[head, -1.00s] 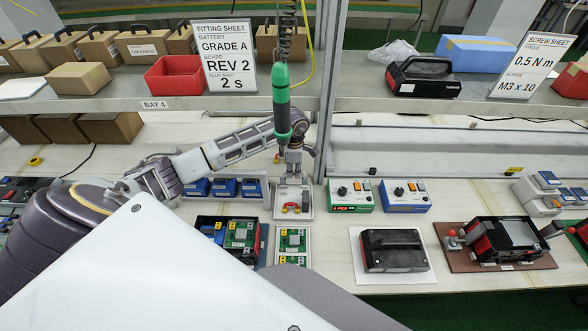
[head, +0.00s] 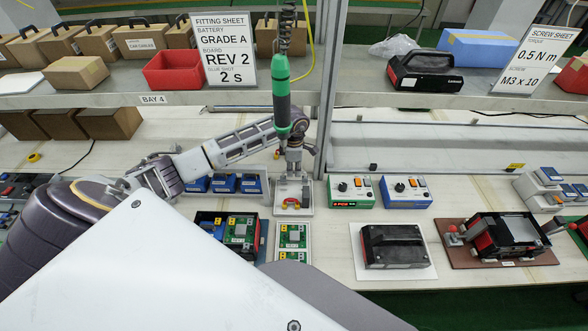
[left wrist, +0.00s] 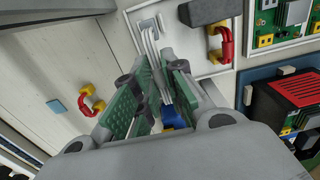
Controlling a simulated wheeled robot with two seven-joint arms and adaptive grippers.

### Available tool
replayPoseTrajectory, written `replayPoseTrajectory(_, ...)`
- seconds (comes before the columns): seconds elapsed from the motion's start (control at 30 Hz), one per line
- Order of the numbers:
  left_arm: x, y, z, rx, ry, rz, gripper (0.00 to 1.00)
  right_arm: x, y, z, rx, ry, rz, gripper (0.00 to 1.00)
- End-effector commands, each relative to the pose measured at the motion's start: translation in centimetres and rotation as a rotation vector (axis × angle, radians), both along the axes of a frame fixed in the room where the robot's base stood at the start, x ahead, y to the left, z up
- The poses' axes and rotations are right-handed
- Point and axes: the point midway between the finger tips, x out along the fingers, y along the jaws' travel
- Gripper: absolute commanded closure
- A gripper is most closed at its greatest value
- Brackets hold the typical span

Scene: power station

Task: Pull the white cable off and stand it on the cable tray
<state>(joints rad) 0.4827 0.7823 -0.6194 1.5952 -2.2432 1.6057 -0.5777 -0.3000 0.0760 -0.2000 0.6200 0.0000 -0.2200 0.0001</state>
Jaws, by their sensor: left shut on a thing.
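My left gripper (head: 292,168) is over the pale cable tray (head: 305,188) at mid-bench, pointing down, partly behind the hanging green screwdriver. In the left wrist view my left gripper (left wrist: 150,98) has its green pads shut on the white cable (left wrist: 150,45), whose strands run between the fingers. A blue end (left wrist: 173,118) shows near the palm. The far end meets a grey patch on the tray (left wrist: 198,66); I cannot tell if it rests there or is fixed. A red cable with yellow ends (left wrist: 225,44) lies on the tray beside the gripper. My right gripper is not in view.
The green screwdriver (head: 281,95) hangs close to my left wrist. Blue bins (head: 224,184) stand left of the tray, an open case with green boards (head: 240,230) in front-left, and two power units (head: 353,191) right. A black battery (head: 392,247) lies front right.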

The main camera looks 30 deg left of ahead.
Motion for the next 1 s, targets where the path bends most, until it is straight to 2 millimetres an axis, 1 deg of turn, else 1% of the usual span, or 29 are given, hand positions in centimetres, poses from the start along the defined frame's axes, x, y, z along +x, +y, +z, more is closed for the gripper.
replayPoseTrajectory(0.6, 0.0, 0.0, -1.6, 0.001, 0.001, 0.000, 1.00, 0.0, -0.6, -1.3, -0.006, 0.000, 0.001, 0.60)
replayPoseTrajectory(1.0, 0.0, 0.0, -2.5, 0.001, 0.001, 0.000, 1.00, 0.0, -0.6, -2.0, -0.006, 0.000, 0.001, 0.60)
